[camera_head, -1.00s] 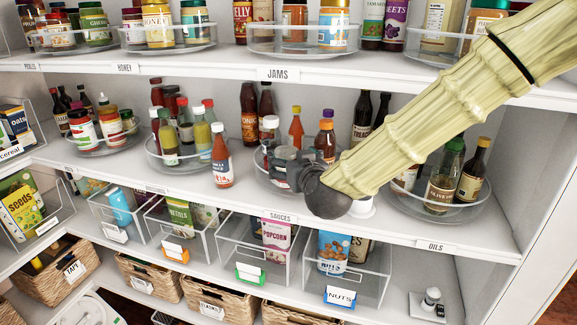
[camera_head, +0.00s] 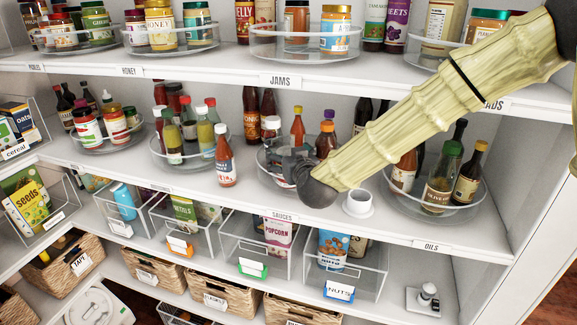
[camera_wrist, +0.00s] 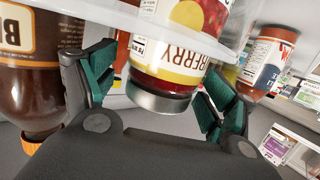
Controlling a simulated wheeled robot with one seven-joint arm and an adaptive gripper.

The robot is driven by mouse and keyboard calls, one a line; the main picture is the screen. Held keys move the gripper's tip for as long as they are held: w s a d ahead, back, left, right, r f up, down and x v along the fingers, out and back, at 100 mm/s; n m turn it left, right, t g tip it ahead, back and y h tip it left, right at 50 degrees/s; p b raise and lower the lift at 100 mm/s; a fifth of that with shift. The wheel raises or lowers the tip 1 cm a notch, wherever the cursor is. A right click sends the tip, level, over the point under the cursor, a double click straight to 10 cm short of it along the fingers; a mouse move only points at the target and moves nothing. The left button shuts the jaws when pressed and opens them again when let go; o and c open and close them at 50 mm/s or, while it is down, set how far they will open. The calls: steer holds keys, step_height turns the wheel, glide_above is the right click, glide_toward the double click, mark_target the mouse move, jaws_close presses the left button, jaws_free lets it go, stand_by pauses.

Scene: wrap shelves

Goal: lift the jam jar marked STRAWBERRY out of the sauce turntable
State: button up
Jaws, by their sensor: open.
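In the wrist view a jam jar (camera_wrist: 168,62) with red contents, a silver lid and a label ending in "BERRY" appears upside down between my fingers; the rest of the word is cut off. My gripper (camera_wrist: 158,92) is open, with one green-padded finger on either side of the jar. In the head view my gripper (camera_head: 292,166) is at the front of the middle-shelf sauce turntable (camera_head: 266,172), hiding the jar there. The turntable's clear rim crosses the top of the wrist view (camera_wrist: 190,28).
A brown bottle (camera_wrist: 32,85) with an orange cap is close beside the left finger. A red sauce bottle (camera_head: 224,165) stands on the shelf left of the turntable. A white cup-like object (camera_head: 358,203) stands to its right, before the oils turntable (camera_head: 450,209).

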steer(key=shift+c, duration=0.2)
steer(key=c, duration=1.5)
steer(key=shift+a+r+b, duration=0.1)
steer(key=shift+r+b, duration=0.05)
steer(key=shift+b, duration=0.4)
